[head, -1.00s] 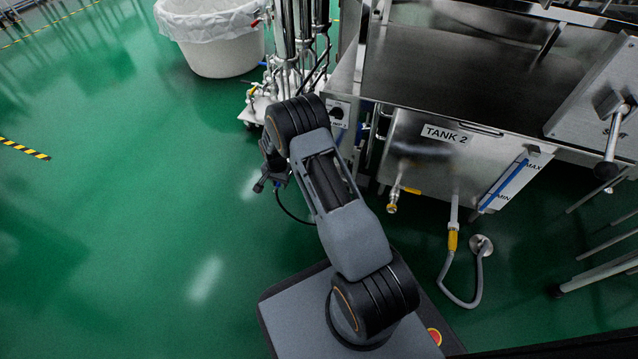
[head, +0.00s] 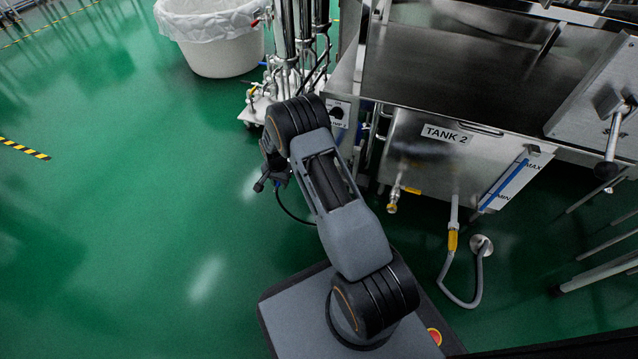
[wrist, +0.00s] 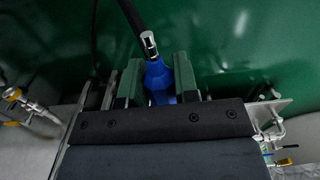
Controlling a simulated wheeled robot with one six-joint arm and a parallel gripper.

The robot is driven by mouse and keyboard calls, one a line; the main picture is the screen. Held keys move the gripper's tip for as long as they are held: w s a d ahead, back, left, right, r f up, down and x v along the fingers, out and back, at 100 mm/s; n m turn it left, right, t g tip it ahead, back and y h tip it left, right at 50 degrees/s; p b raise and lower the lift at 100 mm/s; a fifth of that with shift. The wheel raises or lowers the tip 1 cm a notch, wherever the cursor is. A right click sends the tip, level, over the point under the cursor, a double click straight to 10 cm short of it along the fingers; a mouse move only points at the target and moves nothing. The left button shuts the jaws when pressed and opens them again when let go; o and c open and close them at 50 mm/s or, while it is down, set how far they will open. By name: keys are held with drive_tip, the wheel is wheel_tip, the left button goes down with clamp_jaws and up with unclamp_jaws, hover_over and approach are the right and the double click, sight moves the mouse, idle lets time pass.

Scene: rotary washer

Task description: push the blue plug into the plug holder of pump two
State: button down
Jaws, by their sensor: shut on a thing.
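In the wrist view the blue plug (wrist: 158,82) is held between the two green fingers of my gripper (wrist: 158,74). It has a metal collar and a black cable running up and away. In the head view my gripper end (head: 268,178) is mostly hidden behind my own arm, left of the steel machine, and the black cable hangs below it. I cannot make out the blue plug in the head view. The plug holder of pump two cannot be made out in either view.
A white panel with a black knob (head: 337,112) stands just right of my arm. TANK 2 (head: 445,134) has a brass valve and a grey hose (head: 478,282) below. A white lined bin (head: 222,50) stands behind. Green floor is open at left.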

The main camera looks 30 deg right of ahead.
drive_tip(key=shift+w+d, duration=0.4)
drive_tip(key=shift+w, duration=0.05)
drive_tip(key=c, duration=0.8)
unclamp_jaws()
wheel_tip(320, 180, up, 14)
drive_tip(key=p, duration=0.5)
drive_tip(key=shift+f+p, duration=0.1)
drive_tip(key=shift+p, duration=0.25)
